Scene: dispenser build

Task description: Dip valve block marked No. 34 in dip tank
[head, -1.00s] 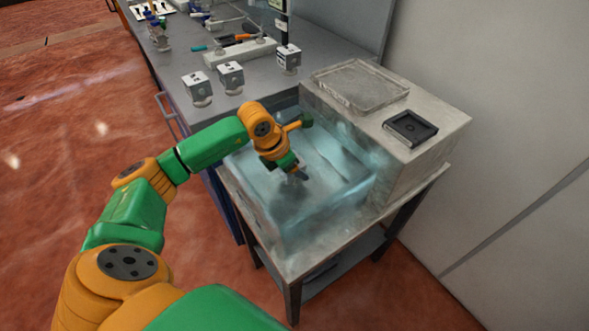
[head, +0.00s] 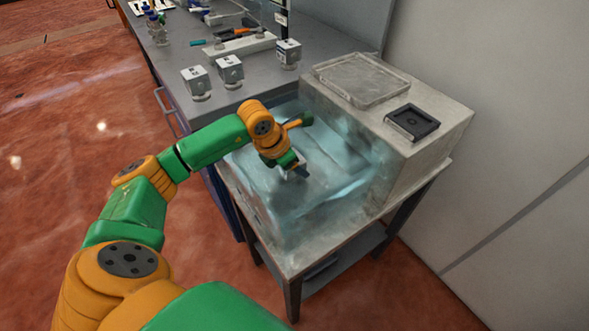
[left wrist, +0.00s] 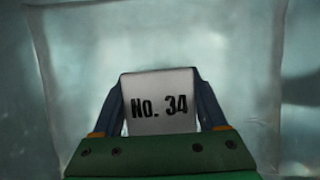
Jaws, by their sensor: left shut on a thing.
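The valve block marked No. 34 (left wrist: 160,103) is a pale block with black lettering, seen close up in the left wrist view. My left gripper (left wrist: 160,88) is shut on it, one finger on each side. In the head view my left gripper (head: 299,172) points down inside the dip tank (head: 345,197), a clear-walled tank with a bluish tint. The block is mostly hidden there by the gripper, and I cannot tell how deep it sits. My right gripper is not in view.
Three white blocks, a left one (head: 196,81), a middle one (head: 230,69) and a right one (head: 288,52), stand on the grey bench.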

